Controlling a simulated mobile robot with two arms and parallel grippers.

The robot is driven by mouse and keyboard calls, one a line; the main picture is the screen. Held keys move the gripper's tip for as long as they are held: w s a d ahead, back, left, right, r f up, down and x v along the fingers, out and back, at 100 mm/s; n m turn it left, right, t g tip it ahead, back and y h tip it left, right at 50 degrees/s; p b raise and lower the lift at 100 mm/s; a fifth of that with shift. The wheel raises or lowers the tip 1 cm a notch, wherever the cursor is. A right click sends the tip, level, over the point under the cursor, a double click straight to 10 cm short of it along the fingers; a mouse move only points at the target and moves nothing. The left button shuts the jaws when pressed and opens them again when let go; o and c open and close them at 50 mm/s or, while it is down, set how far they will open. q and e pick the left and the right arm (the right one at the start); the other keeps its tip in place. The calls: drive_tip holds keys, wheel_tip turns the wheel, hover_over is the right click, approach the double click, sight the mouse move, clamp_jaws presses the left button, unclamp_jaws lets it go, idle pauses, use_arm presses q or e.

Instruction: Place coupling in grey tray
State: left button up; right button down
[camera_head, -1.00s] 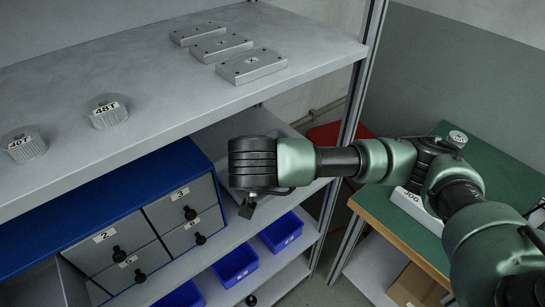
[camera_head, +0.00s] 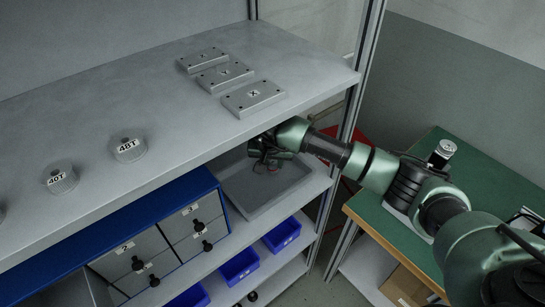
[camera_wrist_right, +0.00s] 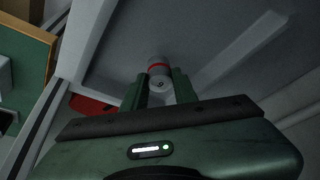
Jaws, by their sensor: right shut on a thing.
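The grey tray (camera_head: 262,207) lies on the middle shelf, right of the blue drawer cabinet. My right gripper (camera_head: 266,160) reaches in under the upper shelf, over the far part of the tray. In the right wrist view, my right gripper (camera_wrist_right: 160,88) is shut on the coupling (camera_wrist_right: 159,69), a small grey cylinder with a red ring. The coupling is too small and dark to make out in the head view. I cannot tell whether it touches the tray floor. My left gripper is not in view.
The upper shelf (camera_head: 190,125) overhangs the tray and carries flat metal plates (camera_head: 254,97) and gears marked 48T (camera_head: 129,150) and 40T (camera_head: 61,178). The blue drawer cabinet (camera_head: 209,184) stands left of the tray. Blue bins (camera_head: 281,235) sit below. A green table (camera_head: 385,222) stands right.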

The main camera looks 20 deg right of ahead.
drive_tip(key=shift+f, duration=0.8)
drive_tip(key=shift+f, duration=0.2)
drive_tip(key=c, duration=1.1)
unclamp_jaws()
drive_tip(key=shift+r, duration=0.1)
